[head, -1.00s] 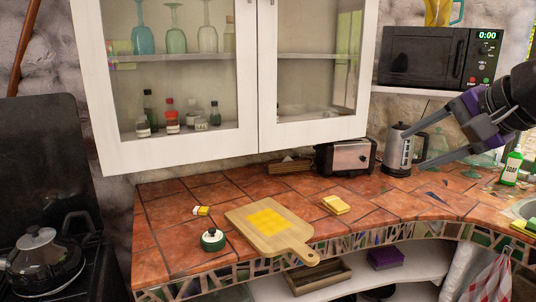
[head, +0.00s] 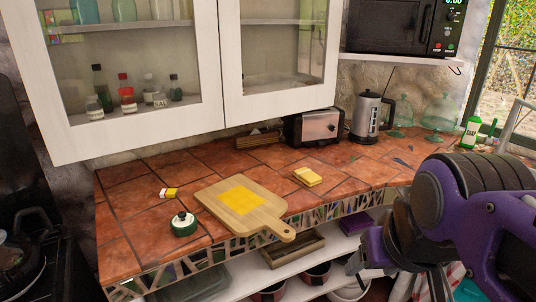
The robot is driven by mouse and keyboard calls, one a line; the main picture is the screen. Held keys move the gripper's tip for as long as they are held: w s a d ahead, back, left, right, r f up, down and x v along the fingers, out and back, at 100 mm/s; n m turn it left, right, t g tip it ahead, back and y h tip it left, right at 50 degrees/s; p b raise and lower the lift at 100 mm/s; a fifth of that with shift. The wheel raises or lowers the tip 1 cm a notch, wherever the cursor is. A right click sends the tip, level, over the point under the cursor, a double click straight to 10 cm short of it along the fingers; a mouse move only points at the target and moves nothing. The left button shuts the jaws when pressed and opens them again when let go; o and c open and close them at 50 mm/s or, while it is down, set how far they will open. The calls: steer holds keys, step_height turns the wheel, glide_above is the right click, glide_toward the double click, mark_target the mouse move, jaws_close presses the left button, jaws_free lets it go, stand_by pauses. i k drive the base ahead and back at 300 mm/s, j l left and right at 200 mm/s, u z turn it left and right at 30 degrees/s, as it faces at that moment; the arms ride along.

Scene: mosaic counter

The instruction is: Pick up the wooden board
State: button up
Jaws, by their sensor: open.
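The wooden board (head: 215,197) lies flat on the tiled counter, with a yellow square patch on its middle. Its handle (head: 286,234) points toward the counter's front edge and reaches out over it. My gripper (head: 392,278) is at the lower right, in front of the counter and apart from the board. Its jaws are open and empty; the wrist and the picture's lower edge hide part of the fingers.
A green jar with a white lid (head: 184,223) stands close to the board's left side. A small yellow-and-white item (head: 169,193) and a yellow block (head: 307,177) lie nearby.

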mark_target(246, 208)
steer(key=u, duration=1.35)
steer(key=l+u, duration=0.15)
steer(key=u, duration=0.3)
steer(key=l+u, duration=0.15)
steer(key=u, duration=0.3)
steer(key=l, duration=0.85)
